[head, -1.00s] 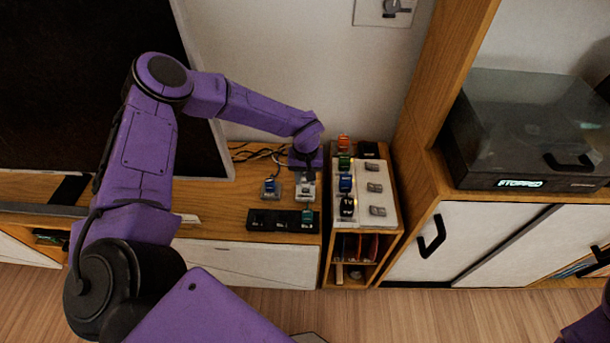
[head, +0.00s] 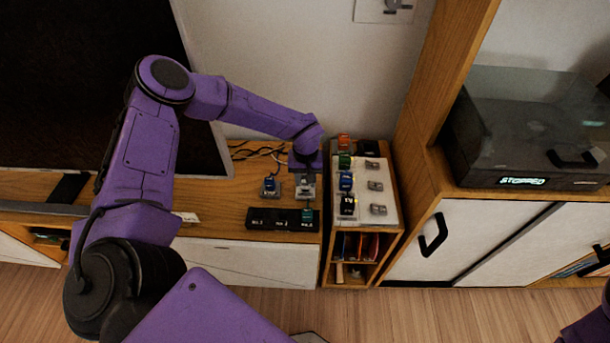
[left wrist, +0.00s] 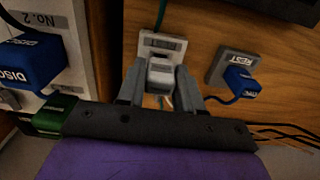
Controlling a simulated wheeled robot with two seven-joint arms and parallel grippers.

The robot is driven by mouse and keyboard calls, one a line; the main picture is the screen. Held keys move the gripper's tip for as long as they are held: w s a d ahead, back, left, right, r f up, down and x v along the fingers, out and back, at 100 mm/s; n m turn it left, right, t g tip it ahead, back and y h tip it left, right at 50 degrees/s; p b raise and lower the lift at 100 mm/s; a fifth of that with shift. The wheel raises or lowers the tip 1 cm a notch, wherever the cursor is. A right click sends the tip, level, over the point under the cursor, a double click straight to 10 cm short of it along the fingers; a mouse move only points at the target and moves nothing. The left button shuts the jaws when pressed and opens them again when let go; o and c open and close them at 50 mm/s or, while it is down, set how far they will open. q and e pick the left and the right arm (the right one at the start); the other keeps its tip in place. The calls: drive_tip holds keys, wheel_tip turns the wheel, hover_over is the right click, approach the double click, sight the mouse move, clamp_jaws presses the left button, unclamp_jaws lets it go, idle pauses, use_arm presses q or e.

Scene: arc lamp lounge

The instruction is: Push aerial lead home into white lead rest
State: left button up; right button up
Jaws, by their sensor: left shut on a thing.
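My left gripper (head: 306,178) points down over the cabinet top, and its fingers (left wrist: 160,88) are shut on a pale white plug, the aerial lead (left wrist: 160,72). The white lead rest (left wrist: 172,44) is a small white block directly beyond the plug in the left wrist view. It also shows under the gripper in the head view (head: 305,193). The plug is lined up with the rest and looks in contact with it or very close. How deep it sits is hidden. My right gripper is not in view.
A blue plug (left wrist: 240,82) sits in a grey rest (left wrist: 222,66) beside the white one. A black strip (head: 268,224) with a teal plug (head: 307,215) lies in front. A white panel (head: 360,215) with several plugs stands right. Loose cables (head: 262,152) lie behind.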

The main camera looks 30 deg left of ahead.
use_arm(q)
drive_tip(key=shift+f+b, duration=0.45)
drive_tip(key=shift+f, duration=0.35)
drive_tip(key=o, duration=1.2)
wheel_tip(320, 180, up, 11)
drive_tip(key=shift+f+p, duration=0.2)
drive_tip(key=shift+p, duration=0.2)
